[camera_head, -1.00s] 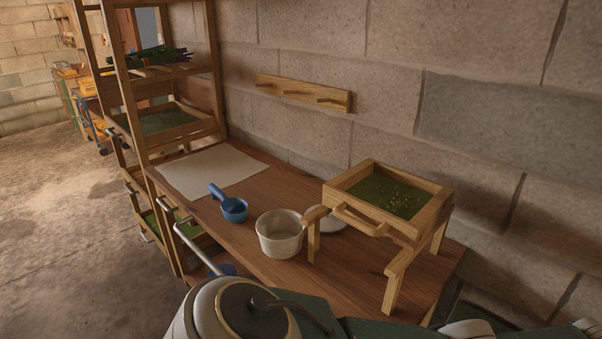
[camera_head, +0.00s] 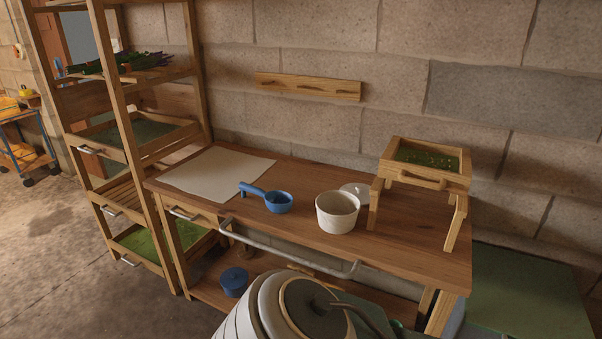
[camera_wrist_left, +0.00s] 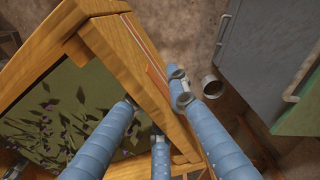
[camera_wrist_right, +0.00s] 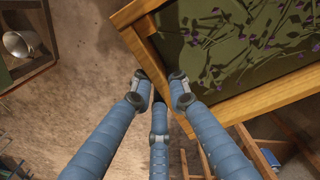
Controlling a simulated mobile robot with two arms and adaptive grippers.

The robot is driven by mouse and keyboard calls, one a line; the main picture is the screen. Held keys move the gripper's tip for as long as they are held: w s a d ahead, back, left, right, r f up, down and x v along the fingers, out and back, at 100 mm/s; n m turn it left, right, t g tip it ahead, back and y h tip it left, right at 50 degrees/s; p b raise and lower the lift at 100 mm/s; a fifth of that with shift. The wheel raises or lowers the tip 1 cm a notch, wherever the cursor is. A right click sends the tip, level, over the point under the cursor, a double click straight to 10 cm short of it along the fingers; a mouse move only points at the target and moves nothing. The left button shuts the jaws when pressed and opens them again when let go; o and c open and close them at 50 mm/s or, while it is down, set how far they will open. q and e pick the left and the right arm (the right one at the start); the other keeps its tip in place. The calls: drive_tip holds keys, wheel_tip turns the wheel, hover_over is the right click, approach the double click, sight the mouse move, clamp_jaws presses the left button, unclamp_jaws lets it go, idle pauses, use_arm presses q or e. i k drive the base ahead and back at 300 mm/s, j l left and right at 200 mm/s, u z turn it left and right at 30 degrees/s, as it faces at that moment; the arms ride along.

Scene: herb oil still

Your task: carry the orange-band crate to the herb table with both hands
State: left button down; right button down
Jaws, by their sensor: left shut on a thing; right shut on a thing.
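A wooden crate with purple-flecked herbs on a dark green bed shows in the left wrist view (camera_wrist_left: 125,62) and the right wrist view (camera_wrist_right: 215,108). An orange strip (camera_wrist_left: 157,84) runs along its wall in the left wrist view. My left gripper (camera_wrist_left: 153,108) is shut on that wall, fingers on both sides. My right gripper (camera_wrist_right: 160,90) is shut at the crate's other wall, near a corner. The crate and both grippers are outside the head view. A wooden table (camera_head: 290,235), possibly the herb table, stands against the block wall.
On the table are a pale sheet (camera_head: 215,172), a blue scoop (camera_head: 278,202), a white pot (camera_head: 337,212) and a wooden sieve on a stand (camera_head: 430,165). A rack with trays (camera_head: 145,135) stands left. A metal rail (camera_head: 285,255) runs along the table's front.

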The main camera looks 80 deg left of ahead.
sight(306, 179)
drive_tip(key=k+u, duration=0.3)
drive_tip(key=u, duration=0.2)
drive_tip(key=k+j+u, duration=0.2)
drive_tip(key=u, duration=0.3)
drive_tip(key=k+u, duration=0.1)
drive_tip(key=u, duration=1.15)
